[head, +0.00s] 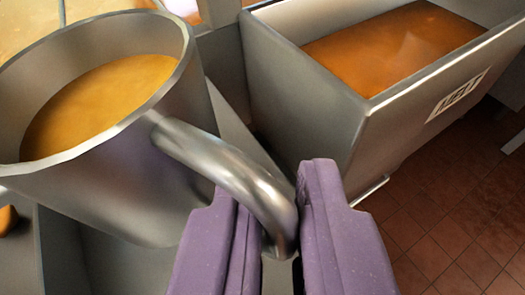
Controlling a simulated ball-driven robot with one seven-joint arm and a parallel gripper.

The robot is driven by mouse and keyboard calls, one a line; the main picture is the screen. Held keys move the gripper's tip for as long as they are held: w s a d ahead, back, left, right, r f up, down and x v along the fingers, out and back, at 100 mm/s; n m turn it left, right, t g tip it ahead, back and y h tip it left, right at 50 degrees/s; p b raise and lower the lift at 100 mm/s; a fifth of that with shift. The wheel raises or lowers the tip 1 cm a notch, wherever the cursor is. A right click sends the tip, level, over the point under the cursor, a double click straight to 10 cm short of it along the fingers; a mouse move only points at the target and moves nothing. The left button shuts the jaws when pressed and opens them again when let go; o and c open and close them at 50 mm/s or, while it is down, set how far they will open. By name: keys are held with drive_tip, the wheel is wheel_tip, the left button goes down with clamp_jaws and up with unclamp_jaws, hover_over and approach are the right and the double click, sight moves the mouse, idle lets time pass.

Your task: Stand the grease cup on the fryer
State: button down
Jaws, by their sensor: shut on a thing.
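The grease cup (165,180) is a large grey metal cup at the left, with orange-brown liquid (95,105) inside. It leans a little in the picture, and its curved handle (225,165) points to the lower right. My gripper (285,220), with two purple fingers, is shut on the lower part of the handle. The fryer (310,110) appears to be the grey metal box at the upper right, filled with orange-brown liquid. The cup is apart from this box in the picture. Whether anything touches the cup's underside is hidden.
Grey metal surfaces and a recess (125,270) lie below and behind the cup. A red-brown tiled floor (440,215) shows at the right. A white label (460,97) is on the box's side. A small orange object (7,219) is at the left edge.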

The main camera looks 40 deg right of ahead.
drive_tip(key=shift+w+d, duration=0.25)
drive_tip(key=shift+w, duration=0.05)
drive_tip(key=f, duration=0.1)
drive_tip(key=f+b, duration=0.2)
drive_tip(key=shift+w+d+f, duration=0.15)
drive_tip(key=shift+w+f, duration=0.1)
drive_tip(key=shift+f, duration=0.15)
drive_tip(key=shift+r, duration=0.1)
drive_tip(key=c, duration=1.6)
unclamp_jaws()
drive_tip(key=o, duration=0.5)
drive_tip(key=shift+c, duration=0.2)
